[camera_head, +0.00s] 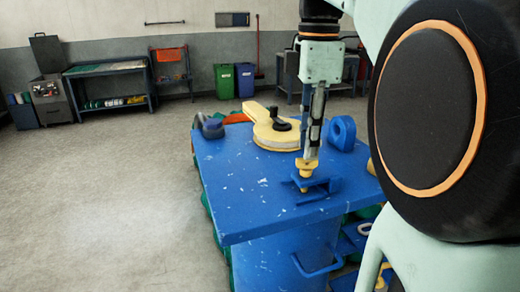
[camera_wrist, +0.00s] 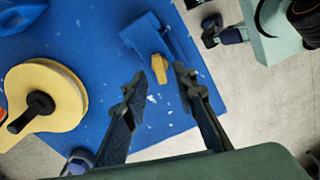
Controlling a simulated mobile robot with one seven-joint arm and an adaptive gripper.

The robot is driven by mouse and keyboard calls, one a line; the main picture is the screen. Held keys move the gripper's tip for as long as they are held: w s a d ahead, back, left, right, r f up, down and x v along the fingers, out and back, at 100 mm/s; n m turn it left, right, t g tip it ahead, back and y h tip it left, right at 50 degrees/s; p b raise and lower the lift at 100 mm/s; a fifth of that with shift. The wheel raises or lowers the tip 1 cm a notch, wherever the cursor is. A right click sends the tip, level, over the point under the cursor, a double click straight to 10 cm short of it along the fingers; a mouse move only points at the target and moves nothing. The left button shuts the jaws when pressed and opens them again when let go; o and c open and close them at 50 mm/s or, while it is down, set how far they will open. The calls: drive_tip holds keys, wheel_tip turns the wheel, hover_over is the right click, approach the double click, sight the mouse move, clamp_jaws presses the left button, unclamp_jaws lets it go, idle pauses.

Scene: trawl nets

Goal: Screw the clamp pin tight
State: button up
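The yellow clamp pin (camera_head: 306,168) stands in a blue clamp (camera_head: 318,188) near the front right edge of the blue table. In the wrist view the yellow pin head (camera_wrist: 159,68) shows between and just past my fingertips, with the blue clamp (camera_wrist: 165,40) under it. My gripper (camera_head: 308,155) points down from above, its tips right at the top of the pin. In the wrist view my gripper (camera_wrist: 158,82) has its two fingers apart, with a gap seen on each side of the pin head. I cannot tell how far the pin is screwed in.
On the blue table (camera_head: 240,190) lie a yellow round block with a black knob (camera_head: 280,130), a blue ring-shaped part (camera_head: 342,132) and a dark blue part (camera_head: 210,125) at the left corner. The table's front left is clear. Workbenches and bins stand far back.

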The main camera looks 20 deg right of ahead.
sight(307, 164)
drive_tip(key=shift+f, duration=1.5)
drive_tip(key=shift+c, duration=0.2)
clamp_jaws()
